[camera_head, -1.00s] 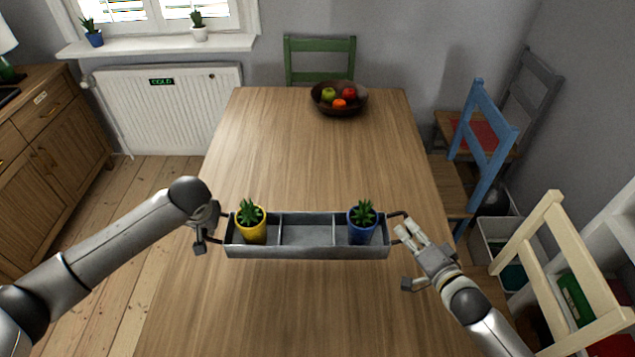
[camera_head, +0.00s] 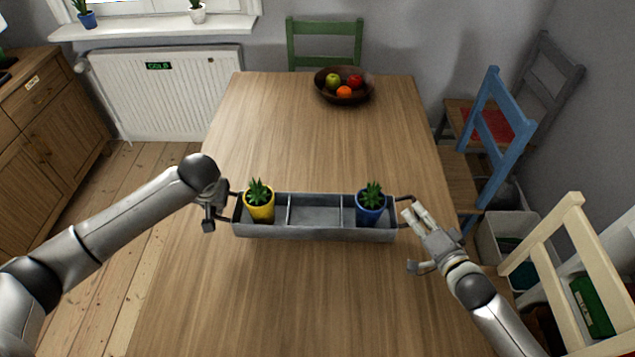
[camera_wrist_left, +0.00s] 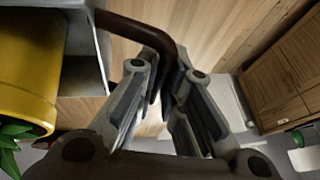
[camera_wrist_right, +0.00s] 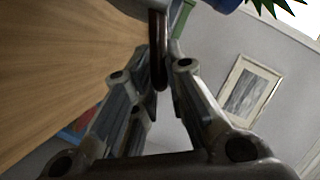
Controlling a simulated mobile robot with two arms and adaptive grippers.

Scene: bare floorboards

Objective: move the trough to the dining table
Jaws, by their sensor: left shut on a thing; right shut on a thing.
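The grey metal trough (camera_head: 315,234) has three compartments and a handle at each end. It is over the dining table (camera_head: 300,295); I cannot tell whether it touches the top. A yellow pot with a plant (camera_head: 260,205) is in its left compartment and a blue pot with a plant (camera_head: 370,207) in its right one; the middle is empty. My left gripper (camera_head: 222,198) is shut on the left handle, which also shows in the left wrist view (camera_wrist_left: 145,30). My right gripper (camera_head: 412,212) is shut on the right handle, seen in the right wrist view (camera_wrist_right: 158,50).
A dark fruit bowl (camera_head: 344,96) stands at the table's far end, with bare wood between it and the trough. A green chair (camera_head: 325,42) is behind the table. A blue chair (camera_head: 497,125) and a cream chair (camera_head: 560,250) are on the right.

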